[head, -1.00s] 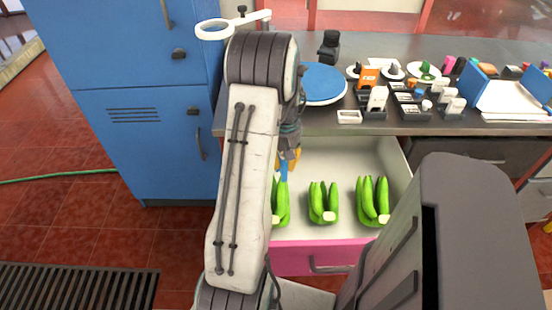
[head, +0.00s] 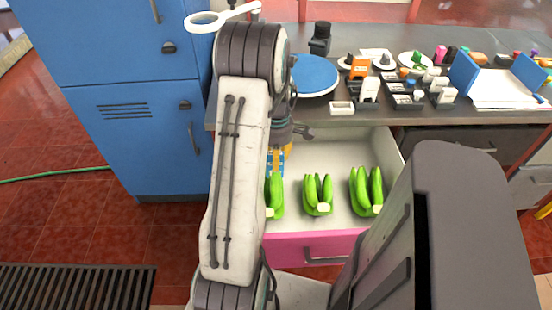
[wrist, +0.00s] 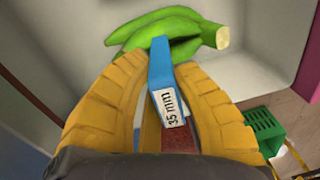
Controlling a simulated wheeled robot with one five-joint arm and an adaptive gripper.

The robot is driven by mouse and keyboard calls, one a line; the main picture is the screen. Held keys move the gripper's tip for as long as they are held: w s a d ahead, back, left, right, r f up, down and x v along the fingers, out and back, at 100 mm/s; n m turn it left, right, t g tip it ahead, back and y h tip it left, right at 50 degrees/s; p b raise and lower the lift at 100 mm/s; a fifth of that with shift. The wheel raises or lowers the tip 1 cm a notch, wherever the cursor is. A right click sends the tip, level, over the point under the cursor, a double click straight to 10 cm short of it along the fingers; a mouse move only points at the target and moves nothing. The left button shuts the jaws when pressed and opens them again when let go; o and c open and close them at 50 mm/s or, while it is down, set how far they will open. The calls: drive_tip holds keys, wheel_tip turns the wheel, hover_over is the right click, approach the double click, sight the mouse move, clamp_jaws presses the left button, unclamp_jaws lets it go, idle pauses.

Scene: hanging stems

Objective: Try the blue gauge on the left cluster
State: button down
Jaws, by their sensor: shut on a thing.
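My gripper (wrist: 165,105) is shut on the blue gauge (wrist: 160,68), a flat bar with a white label reading "35 mm", held between the yellow fingers. In the head view my gripper (head: 280,162) is partly hidden behind my arm, above the drawer's left side. The left cluster (head: 274,198) of green bananas lies just below it, its left part hidden by my arm. In the wrist view a green cluster (wrist: 165,28) lies past the gauge tip, its stub end to the right. The tip overlaps the cluster in the picture; I cannot tell whether they touch.
The middle cluster (head: 318,196) and right cluster (head: 366,190) lie in the same open, pink-fronted drawer (head: 312,246). Above is a counter with a blue round plate (head: 314,76) and small items. A blue cabinet (head: 135,100) stands left. The wrist view shows a green crate (wrist: 265,130).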

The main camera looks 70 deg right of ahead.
drive_tip(key=shift+f, duration=0.2)
drive_tip(key=shift+f+b, duration=2)
drive_tip(key=shift+f, duration=0.7)
drive_tip(key=shift+s+d, duration=0.1)
drive_tip(key=shift+d, duration=0.1)
drive_tip(key=shift+f+b, duration=1.2)
drive_tip(key=shift+f, duration=0.3)
idle(3.4)
